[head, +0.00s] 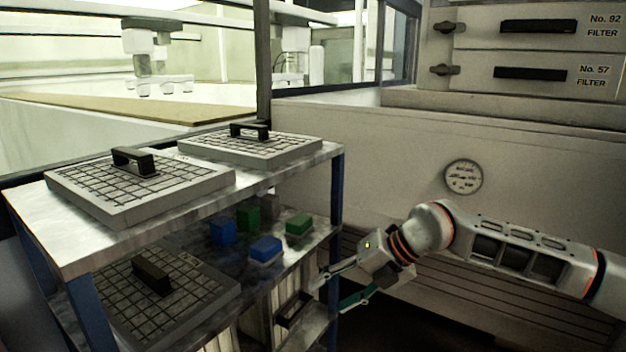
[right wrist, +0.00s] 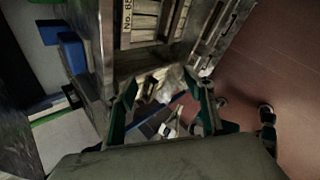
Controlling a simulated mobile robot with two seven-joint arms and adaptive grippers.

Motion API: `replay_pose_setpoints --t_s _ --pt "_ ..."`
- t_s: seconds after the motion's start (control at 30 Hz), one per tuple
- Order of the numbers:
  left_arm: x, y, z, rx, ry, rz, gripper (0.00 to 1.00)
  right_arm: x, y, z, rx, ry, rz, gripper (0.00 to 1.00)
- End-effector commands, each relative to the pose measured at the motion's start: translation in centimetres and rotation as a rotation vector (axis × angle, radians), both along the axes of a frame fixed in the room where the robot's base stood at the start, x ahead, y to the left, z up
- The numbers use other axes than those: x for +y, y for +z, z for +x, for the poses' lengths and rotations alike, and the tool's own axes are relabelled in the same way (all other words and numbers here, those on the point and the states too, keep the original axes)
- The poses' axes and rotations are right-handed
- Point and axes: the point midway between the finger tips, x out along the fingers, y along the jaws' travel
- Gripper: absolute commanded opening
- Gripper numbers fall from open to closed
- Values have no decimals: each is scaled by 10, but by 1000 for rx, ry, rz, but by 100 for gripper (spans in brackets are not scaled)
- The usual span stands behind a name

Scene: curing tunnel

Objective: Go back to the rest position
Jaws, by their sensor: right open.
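My right gripper (head: 331,292) is open beside the right end of the metal rack, at about the height between its middle and lower shelves. Its arm reaches in from the right edge of the head view. In the right wrist view the two green-lined fingers (right wrist: 162,85) stand apart, with nothing clearly held between them. A black-handled filter (head: 295,309) stands upright low in the rack, close to the fingertips. Whether they touch it cannot be told. My left gripper is not in view.
The rack (head: 62,230) carries flat gridded filters (head: 210,182) on top. Its middle shelf holds a dark filter (head: 190,305), blue blocks (head: 265,249) and green blocks (head: 299,224). A wall with a gauge (head: 463,177) stands behind my arm.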

Motion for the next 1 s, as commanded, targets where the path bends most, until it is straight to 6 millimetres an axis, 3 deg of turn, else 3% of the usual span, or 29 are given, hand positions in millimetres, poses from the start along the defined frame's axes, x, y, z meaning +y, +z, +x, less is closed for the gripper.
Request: replay_pose_setpoints --t_s 0.03,0.2,0.33,0.47,0.57,0.77,1.0 --pt "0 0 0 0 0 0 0 15 -12 -16 41 19 75 53" --pt "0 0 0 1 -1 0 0 54 -25 -56 139 33 343 53" --pt "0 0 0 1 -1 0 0 68 -28 -74 204 -11 539 53" --pt "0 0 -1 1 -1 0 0 68 -32 -84 264 -98 719 53" --pt "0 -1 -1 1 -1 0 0 60 -38 -86 303 -192 841 53" --pt "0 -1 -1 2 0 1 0 22 -65 -84 371 -441 1031 53" --pt "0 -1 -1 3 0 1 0 -51 -131 -92 440 -816 1140 53"
